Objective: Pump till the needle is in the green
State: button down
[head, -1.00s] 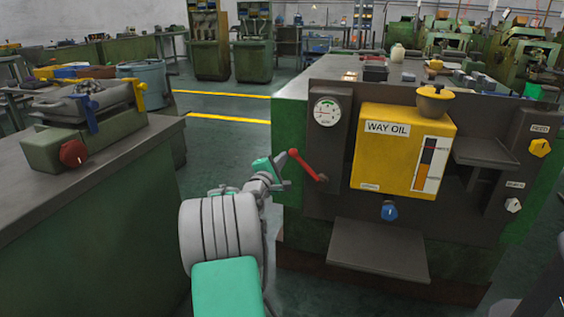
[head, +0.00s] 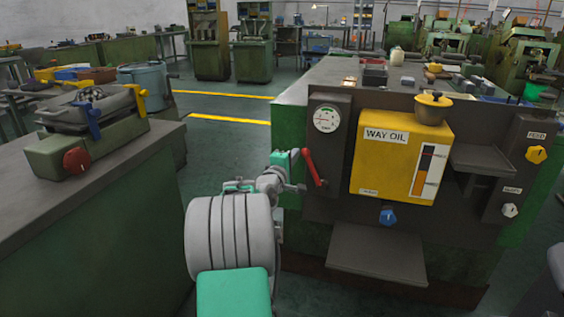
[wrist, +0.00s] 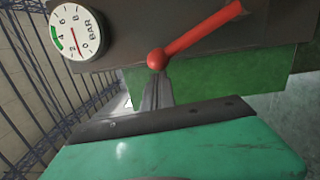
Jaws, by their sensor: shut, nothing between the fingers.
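The red pump lever (head: 314,170) is on the dark front panel of the oiler, leaning up and left from its pivot. The wrist view shows its ball knob and rod (wrist: 200,36). My gripper (head: 298,155) is shut and empty at the lever's top end. In the wrist view the closed fingertips (wrist: 157,76) are at the ball knob, apparently touching it, not around it. The round white gauge (head: 327,118) is above the lever. In the wrist view the gauge (wrist: 75,31) reads BAR; its red needle appears near the low end, off the green band.
The yellow WAY OIL tank (head: 401,155) is right of the lever, with a blue knob (head: 387,217) below it. A dark shelf (head: 378,253) juts out low. Open floor lies between.

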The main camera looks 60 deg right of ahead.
aim_at(307, 151)
jog(key=s+m, duration=0.1)
jog(key=s+r+m, duration=0.2)
jog(key=s, duration=0.1)
jog(key=shift+d+p, duration=0.3)
jog(key=shift+s+d+r+m, duration=0.1)
jog(key=shift+s+r+m, duration=0.05)
jog(key=shift+s+m, duration=0.4)
jog(key=shift+s+d+r+m, duration=0.1)
jog(key=shift+s+m, duration=0.35)
jog(key=shift+s, duration=0.15)
